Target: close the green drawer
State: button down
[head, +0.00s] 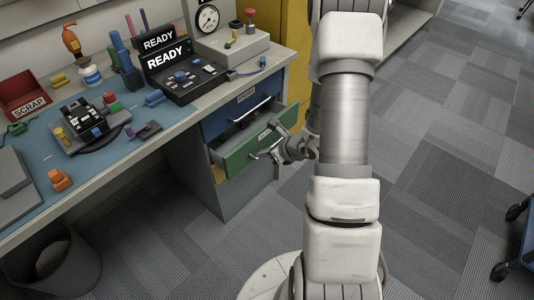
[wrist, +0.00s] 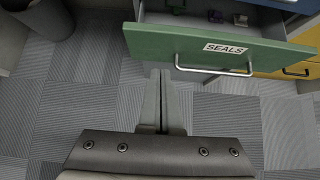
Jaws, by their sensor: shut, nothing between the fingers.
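The green drawer (head: 240,156) stands pulled out under a blue drawer, at the right end of the workbench. In the wrist view its green front (wrist: 160,43) carries a white SEALS label and a metal bar handle (wrist: 213,70), and small items show inside. My gripper (head: 276,155) is in front of the drawer front. In the wrist view its two fingers (wrist: 160,76) are together and empty, with the tips just below the drawer front, left of the handle's middle. I cannot tell whether they touch it.
The blue drawer (head: 235,110) is above. A yellow drawer (wrist: 290,68) shows at right in the wrist view. The bench top (head: 40,205) holds a red SCRAP bin (head: 27,97) and READY boxes. A waste bin (head: 60,262) stands at lower left. Carpet at right is mostly clear.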

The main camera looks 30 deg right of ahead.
aim_at(241, 150)
jog(key=w+a+f, duration=0.1)
jog(key=w, duration=0.1)
jog(key=w+f, duration=0.1)
jog(key=w, duration=0.1)
jog(key=w+a+f+b, duration=0.1)
jog(key=w, duration=0.1)
jog(key=shift+a+f, duration=0.3)
jog(key=shift+f, duration=0.1)
jog(key=shift+w+a, duration=0.25)
jog(key=shift+w, duration=0.3)
jog(key=w+a+b, duration=0.2)
jog(key=w, duration=0.4)
jog(key=shift+a, duration=0.3)
jog(key=shift+d, duration=0.1)
